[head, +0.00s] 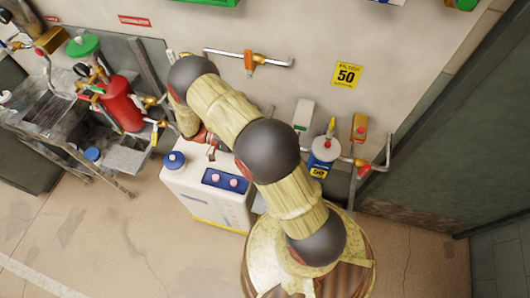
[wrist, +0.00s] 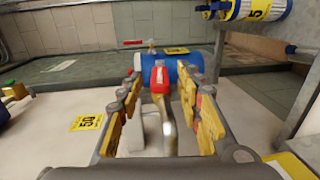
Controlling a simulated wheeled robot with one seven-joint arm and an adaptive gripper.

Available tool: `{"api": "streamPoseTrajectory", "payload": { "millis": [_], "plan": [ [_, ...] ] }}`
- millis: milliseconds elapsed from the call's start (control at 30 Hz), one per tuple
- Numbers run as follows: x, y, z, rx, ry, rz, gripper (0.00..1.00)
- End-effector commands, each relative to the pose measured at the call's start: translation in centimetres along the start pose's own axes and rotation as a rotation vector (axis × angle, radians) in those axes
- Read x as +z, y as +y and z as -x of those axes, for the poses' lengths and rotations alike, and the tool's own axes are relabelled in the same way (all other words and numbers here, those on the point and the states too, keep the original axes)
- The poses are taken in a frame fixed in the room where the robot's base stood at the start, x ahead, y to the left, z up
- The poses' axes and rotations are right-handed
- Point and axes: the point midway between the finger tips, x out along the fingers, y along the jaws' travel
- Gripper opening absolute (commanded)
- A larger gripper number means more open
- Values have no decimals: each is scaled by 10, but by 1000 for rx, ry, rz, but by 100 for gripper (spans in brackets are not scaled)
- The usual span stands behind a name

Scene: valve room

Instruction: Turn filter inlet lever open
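A lever with a red grip (wrist: 160,80) and a pale metal stem shows in the middle of the wrist view. It lies between the two fingers of my gripper (wrist: 162,98). The fingers are spread, with visible room on both sides of the lever, and I see no contact. A blue cylinder (wrist: 186,66) sits just behind the lever. In the head view, my arm hides most of my gripper. A blue and white filter (head: 323,150) stands right of my arm, with a red-ended fitting (head: 364,171) beside it. I cannot tell which head-view lever is the one between my fingers.
A yellow 50 sign (head: 347,75) is on the wall. A white tank with a blue cap (head: 174,160) stands below my arm. A red cylinder (head: 122,103) and piping crowd the left. A blue and white canister (wrist: 250,9) shows at the wrist view's upper right. The front floor is clear.

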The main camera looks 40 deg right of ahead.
Motion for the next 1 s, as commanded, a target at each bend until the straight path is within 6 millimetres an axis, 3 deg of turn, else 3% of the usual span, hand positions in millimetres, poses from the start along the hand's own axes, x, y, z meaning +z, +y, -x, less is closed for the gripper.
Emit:
{"api": "streamPoseTrajectory", "payload": {
  "millis": [300, 500, 933, 1000],
  "plan": [
    [0, -1, 64, -3, 2, 0, 36],
    [0, -1, 93, 0, 2, 1, 36],
    [0, 0, 104, 0, 0, 1, 36],
    [0, -1, 103, -2, 0, 6, 32]
  ]
}}
